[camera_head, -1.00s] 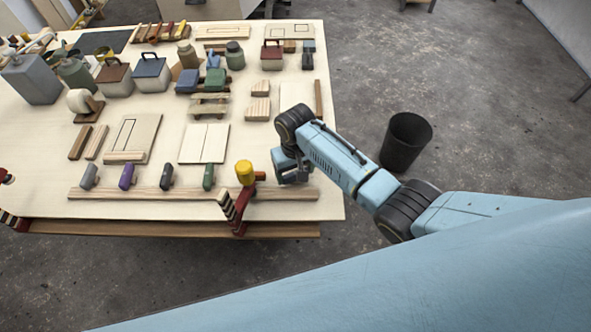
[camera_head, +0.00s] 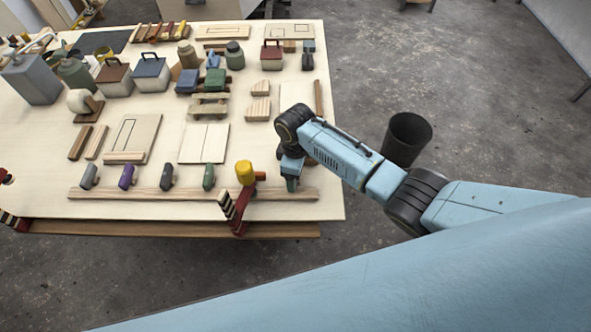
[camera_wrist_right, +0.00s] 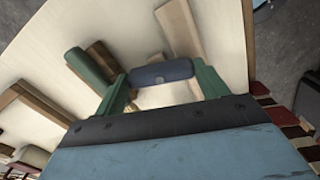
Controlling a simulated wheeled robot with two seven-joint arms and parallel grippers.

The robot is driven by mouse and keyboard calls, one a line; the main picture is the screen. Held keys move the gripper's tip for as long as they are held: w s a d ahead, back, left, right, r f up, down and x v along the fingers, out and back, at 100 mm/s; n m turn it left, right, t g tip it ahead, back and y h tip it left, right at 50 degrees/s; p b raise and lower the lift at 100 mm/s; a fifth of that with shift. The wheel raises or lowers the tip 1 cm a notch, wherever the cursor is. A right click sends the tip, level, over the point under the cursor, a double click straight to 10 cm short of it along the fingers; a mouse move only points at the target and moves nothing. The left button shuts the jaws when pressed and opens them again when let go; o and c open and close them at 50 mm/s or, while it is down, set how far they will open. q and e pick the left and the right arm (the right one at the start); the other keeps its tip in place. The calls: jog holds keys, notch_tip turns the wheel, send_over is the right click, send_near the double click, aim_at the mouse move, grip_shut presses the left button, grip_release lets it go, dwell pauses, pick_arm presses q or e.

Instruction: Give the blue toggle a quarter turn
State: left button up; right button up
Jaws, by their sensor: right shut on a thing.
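The blue toggle (camera_wrist_right: 162,73) is a dark slate-blue bar with rounded ends. In the right wrist view it sits between the two green fingers of my right gripper (camera_wrist_right: 163,85), one finger at each end, and the gripper is shut on it. In the head view my right gripper (camera_head: 291,184) points down at the right part of a long wooden rail (camera_head: 150,194) along the table's front. There the gripper hides the toggle. My left gripper is not in view.
Grey (camera_head: 89,176), purple (camera_head: 127,177), dark slate (camera_head: 166,176) and green (camera_head: 208,177) toggles stand along the rail to the left. A black bin (camera_head: 406,138) is on the floor.

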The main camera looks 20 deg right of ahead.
jog(key=shift+n, duration=1)
jog(key=o, duration=1)
